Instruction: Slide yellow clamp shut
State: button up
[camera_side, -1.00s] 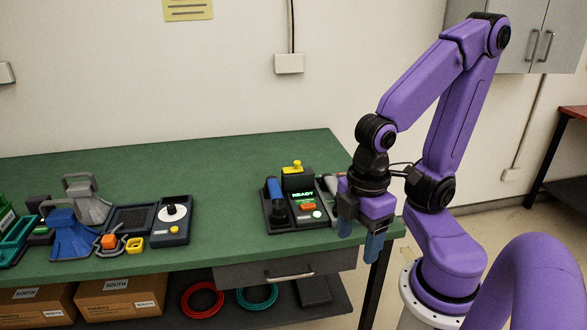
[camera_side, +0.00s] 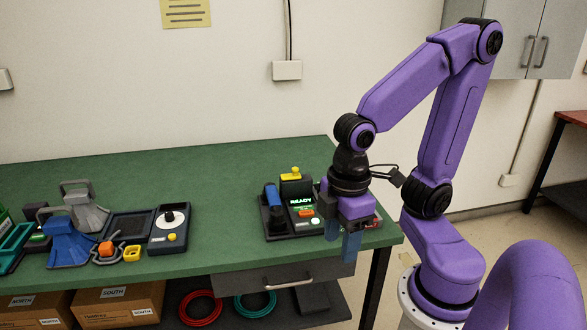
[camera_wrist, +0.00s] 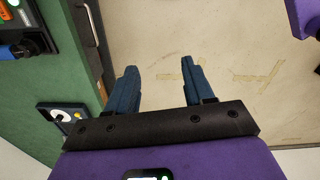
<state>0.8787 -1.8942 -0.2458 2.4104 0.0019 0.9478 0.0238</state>
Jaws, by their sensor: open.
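A yellow piece with a small knob (camera_side: 294,174) sits on top of the dark block of a device (camera_side: 290,226) on the green bench in the side view. It looks like the yellow clamp, but I cannot tell how far it has slid. My gripper (camera_side: 342,238) hangs beside the device, to its right and near the bench's front edge, fingers pointing down. It hides the device's right side. In the wrist view my gripper (camera_wrist: 158,68) is open, with nothing between its blue fingers. The yellow clamp does not show clearly there.
The device carries a lit READY display (camera_side: 300,201), an orange button and a blue handset (camera_side: 273,196). Left on the bench are a dial unit (camera_side: 170,228), a small yellow square piece (camera_side: 132,253) and a blue holder (camera_side: 70,246). The bench between is clear.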

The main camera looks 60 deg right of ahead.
jog(key=w+r+m, duration=0.4)
jog(key=w+m, duration=0.3)
jog(key=w, duration=1)
jog(key=w+d+r+m, duration=0.2)
jog(key=w+d+m, duration=0.4)
jog(key=w, duration=0.6)
jog(key=m, duration=1)
send_over(295, 168)
notch_tip(295, 168, down, 2)
notch_tip(295, 168, down, 17)
jog(key=shift+f, duration=0.15)
